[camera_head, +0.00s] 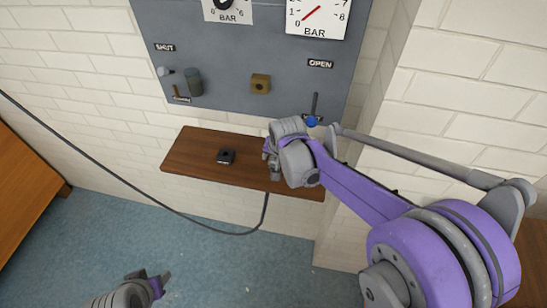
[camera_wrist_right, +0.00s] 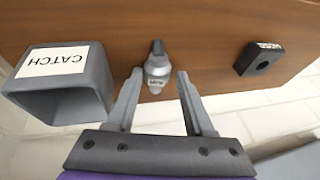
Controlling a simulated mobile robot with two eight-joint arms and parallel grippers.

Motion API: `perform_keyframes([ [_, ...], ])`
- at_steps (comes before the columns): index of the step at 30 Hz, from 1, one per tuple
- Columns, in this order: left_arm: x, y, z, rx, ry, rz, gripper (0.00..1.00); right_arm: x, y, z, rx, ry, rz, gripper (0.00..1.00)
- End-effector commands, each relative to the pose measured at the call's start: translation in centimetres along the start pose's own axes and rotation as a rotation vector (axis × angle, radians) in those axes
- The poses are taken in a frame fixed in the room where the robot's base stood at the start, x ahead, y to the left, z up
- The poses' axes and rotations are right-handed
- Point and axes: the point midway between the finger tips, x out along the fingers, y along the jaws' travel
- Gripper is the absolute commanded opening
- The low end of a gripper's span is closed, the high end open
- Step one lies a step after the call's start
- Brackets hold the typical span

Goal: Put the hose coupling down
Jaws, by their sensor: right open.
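A grey fitting with a dark end and a small label, which looks like the hose coupling (camera_wrist_right: 157,68), is at the brown wooden shelf (camera_head: 195,150). My right gripper (camera_head: 270,160) is over the shelf's right part. In the right wrist view its two fingers are spread, one on each side of the coupling, with gaps showing. Whether the coupling rests fully on the shelf is unclear, and in the head view my gripper hides it. My left gripper (camera_head: 152,281) is low at the bottom left, away from the shelf; its jaw opening is unclear.
A black block with a hole (camera_head: 227,156) sits on the shelf, labelled in the wrist view (camera_wrist_right: 262,58). A grey open box marked CATCH (camera_wrist_right: 65,82) is beside the coupling. A dark hose (camera_head: 130,186) hangs below the shelf. A grey gauge panel (camera_head: 225,65) is above.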

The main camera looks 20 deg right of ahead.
Motion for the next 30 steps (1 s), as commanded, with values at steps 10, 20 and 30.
perform_keyframes([
  [10, -0.8, 0.0, -0.7, 0.000, 0.006, 0.000, 0.50, -7.2, 0.0, 0.0, 0.000, 0.001, -0.001, 0.53],
  [20, -1.1, 0.0, -1.1, 0.000, 0.009, 0.000, 0.50, -11.4, 0.1, 0.1, -0.004, 0.000, -0.001, 0.53],
  [30, -1.1, 0.0, -1.1, 0.000, 0.008, 0.000, 0.50, -13.0, 5.1, 10.6, -0.351, 0.023, -0.025, 0.53],
])
